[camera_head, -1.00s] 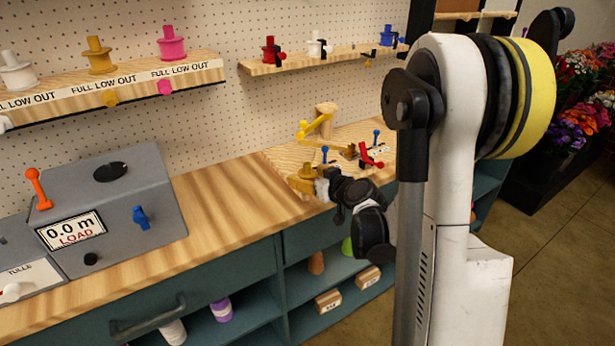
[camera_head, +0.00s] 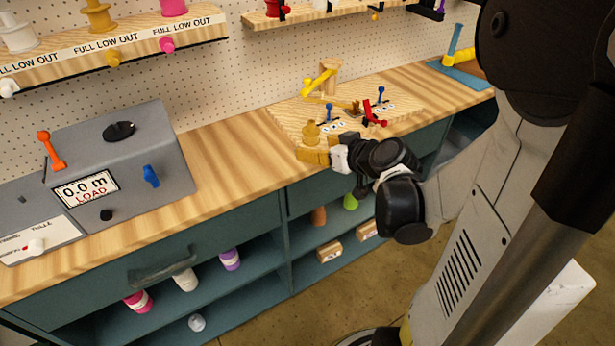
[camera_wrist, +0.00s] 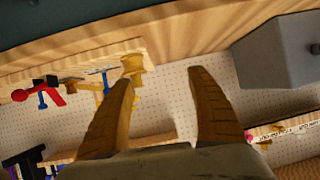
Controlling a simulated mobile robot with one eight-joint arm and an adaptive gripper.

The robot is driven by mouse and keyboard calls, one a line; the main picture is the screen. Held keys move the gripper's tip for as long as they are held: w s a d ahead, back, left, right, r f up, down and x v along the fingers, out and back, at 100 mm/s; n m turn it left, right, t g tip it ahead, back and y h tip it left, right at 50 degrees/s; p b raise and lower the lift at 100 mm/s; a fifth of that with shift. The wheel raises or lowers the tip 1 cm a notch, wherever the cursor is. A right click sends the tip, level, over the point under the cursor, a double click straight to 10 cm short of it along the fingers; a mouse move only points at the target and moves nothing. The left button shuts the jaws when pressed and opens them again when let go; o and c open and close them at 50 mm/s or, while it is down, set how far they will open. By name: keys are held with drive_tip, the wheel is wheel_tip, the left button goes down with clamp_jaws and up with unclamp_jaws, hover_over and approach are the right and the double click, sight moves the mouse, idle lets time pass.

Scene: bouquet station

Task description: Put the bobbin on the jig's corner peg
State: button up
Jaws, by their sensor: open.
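The mustard-yellow bobbin (camera_head: 311,134) stands upright at the near-left corner of the wooden jig (camera_head: 385,108). The corner peg cannot be made out; the bobbin covers that spot. My gripper (camera_head: 312,156) is just in front of the bobbin, at the bench's front edge. In the wrist view the two brown fingers of my gripper (camera_wrist: 162,76) are spread, with nothing held between them. The bobbin (camera_wrist: 136,68) shows just past the tip of the left finger, outside the gap. I cannot tell whether they touch.
The jig carries a yellow arm (camera_head: 318,82), a red clamp (camera_head: 373,114) and blue pegs. A grey machine (camera_head: 120,160) stands at the left. Shelves with spools hang on the pegboard behind. Bare bench lies between machine and jig.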

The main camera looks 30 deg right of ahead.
drive_tip(key=s+a+r+g, duration=0.2)
drive_tip(key=s+a+g, duration=0.3)
drive_tip(key=a, duration=0.6)
drive_tip(key=s+a+r+h, duration=0.1)
drive_tip(key=s+a+r, duration=0.1)
drive_tip(key=s, duration=0.9)
drive_tip(key=shift+a+m+g+h, duration=0.25)
drive_tip(key=shift+m+g+h, duration=0.05)
drive_tip(key=shift+w, duration=0.1)
